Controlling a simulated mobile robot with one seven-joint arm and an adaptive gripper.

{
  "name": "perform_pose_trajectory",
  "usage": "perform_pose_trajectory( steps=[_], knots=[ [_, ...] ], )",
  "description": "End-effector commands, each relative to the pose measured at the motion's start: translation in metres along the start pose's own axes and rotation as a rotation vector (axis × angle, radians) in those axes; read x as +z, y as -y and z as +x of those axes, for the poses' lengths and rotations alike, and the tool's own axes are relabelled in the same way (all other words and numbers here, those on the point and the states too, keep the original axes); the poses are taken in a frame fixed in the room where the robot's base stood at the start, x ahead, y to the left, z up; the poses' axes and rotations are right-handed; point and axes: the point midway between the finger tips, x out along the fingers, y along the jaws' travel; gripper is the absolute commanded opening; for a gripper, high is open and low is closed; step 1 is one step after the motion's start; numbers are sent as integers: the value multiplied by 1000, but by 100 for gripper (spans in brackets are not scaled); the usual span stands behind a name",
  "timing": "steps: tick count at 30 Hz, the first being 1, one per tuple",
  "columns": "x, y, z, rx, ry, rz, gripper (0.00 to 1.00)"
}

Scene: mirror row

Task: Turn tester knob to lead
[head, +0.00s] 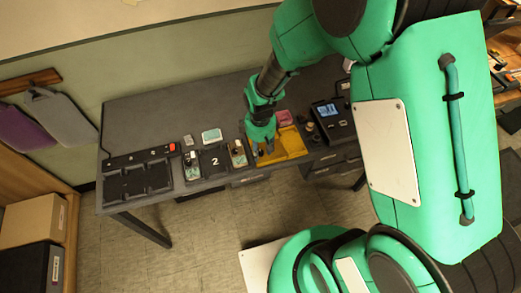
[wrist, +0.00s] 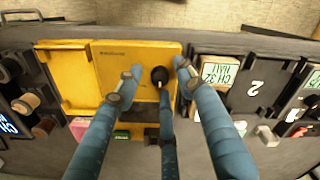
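A yellow fixture (head: 292,143) sits at the front right of the table, and it fills the upper middle of the wrist view (wrist: 115,70). A round black knob (wrist: 160,75) stands on its right part. My three-fingered gripper (wrist: 157,80) points down over it. Two fingertips are spread left and right of the knob, and the third lies below it; I cannot tell whether any touches. In the head view my gripper (head: 264,148) covers the fixture's left part and hides the knob. A device with a blue screen (head: 327,110) stands to the right. I cannot read any "lead" mark.
Units with small displays (head: 239,154) and a dark plate marked 2 (head: 214,161) stand left of the fixture. A black tray (head: 138,181) lies farther left. Round knobs (wrist: 27,102) sit close beside the fixture. The back of the table (head: 160,110) is clear.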

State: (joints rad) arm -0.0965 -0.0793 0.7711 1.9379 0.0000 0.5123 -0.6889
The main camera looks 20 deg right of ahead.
Motion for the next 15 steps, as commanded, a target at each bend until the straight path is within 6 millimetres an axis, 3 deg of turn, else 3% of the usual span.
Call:
perform_pose_trajectory(
  steps=[8,15],
  knots=[
    [0,0,1,0,0,0,38],
    [0,0,1,0,0,0,0]
  ],
)
